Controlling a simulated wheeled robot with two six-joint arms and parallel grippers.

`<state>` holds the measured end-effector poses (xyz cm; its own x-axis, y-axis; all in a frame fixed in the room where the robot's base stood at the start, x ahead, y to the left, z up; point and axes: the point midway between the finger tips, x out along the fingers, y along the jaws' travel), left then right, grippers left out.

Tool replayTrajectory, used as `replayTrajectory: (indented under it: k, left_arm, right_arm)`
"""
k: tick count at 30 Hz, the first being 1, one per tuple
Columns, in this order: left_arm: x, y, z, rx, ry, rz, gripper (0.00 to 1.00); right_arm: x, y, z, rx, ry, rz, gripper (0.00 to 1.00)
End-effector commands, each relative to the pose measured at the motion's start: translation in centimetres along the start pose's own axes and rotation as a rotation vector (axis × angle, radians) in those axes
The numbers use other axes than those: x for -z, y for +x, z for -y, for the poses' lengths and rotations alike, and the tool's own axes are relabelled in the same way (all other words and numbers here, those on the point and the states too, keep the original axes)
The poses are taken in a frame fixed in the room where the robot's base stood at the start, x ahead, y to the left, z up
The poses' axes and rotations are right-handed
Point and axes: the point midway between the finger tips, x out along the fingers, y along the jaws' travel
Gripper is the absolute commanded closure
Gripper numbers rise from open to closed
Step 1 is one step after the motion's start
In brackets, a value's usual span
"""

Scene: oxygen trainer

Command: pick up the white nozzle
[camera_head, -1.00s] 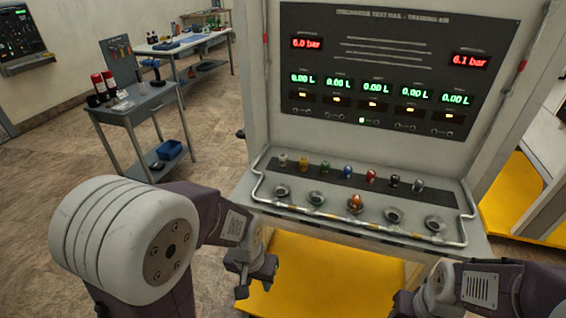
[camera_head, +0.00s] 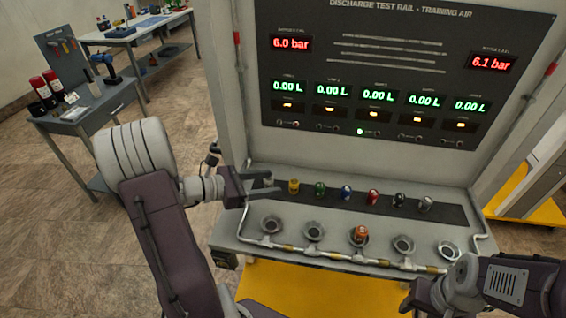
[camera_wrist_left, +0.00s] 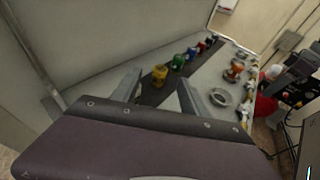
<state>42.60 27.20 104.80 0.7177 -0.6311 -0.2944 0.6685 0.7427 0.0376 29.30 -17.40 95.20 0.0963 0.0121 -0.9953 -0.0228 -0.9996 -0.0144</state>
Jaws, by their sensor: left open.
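The white nozzle (camera_head: 268,180) shows as a small pale piece at the left end of the dark strip on the rail's shelf, between or just behind the fingers of my left gripper (camera_head: 272,183). I cannot tell whether they touch it. The left gripper is open, pointing right along the row. In the left wrist view its two fingers (camera_wrist_left: 158,94) spread over the strip, and the white nozzle cannot be made out there. My right gripper (camera_head: 416,298) is low at the right, partly hidden, and its jaws cannot be read.
Yellow (camera_head: 293,187), green (camera_head: 320,189), blue (camera_head: 346,192), red (camera_head: 372,197), black (camera_head: 399,200) and grey (camera_head: 425,204) nozzles continue the row. Several round sockets (camera_head: 315,230) lie in front, one with an orange-red piece (camera_head: 360,235). A pipe rail (camera_head: 330,257) edges the shelf.

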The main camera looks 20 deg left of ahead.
Motion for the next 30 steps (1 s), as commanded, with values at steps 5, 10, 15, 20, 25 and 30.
replayTrajectory:
  k: [5, 10, 15, 20, 25, 30]
  left_arm:
    - [2.8, -5.0, -2.9, -0.151, -0.099, -0.004, 0.48]
    - [2.9, -5.1, -3.1, -0.163, -0.100, -0.005, 0.48]
    - [2.9, -2.4, -3.5, -0.158, -0.100, -0.006, 0.48]
    - [3.0, -1.5, -3.7, -0.162, -0.099, -0.006, 0.48]
    - [2.8, 0.5, -4.2, -0.156, -0.099, -0.008, 0.48]
    - [2.9, 3.1, -4.8, -0.158, -0.098, -0.008, 0.48]
  right_arm:
    - [0.0, -0.5, 0.0, 0.000, 0.000, 0.000, 0.52]
    - [0.0, -0.5, 0.0, 0.000, 0.000, 0.001, 0.52]
    - [0.1, -0.7, 0.0, 0.000, 0.000, 0.000, 0.52]
    - [0.1, -0.7, 0.0, 0.000, 0.000, 0.000, 0.52]
    - [0.1, -1.3, 0.0, 0.000, 0.000, 0.000, 0.52]
    - [0.1, -1.5, 0.0, 0.000, 0.000, 0.000, 0.52]
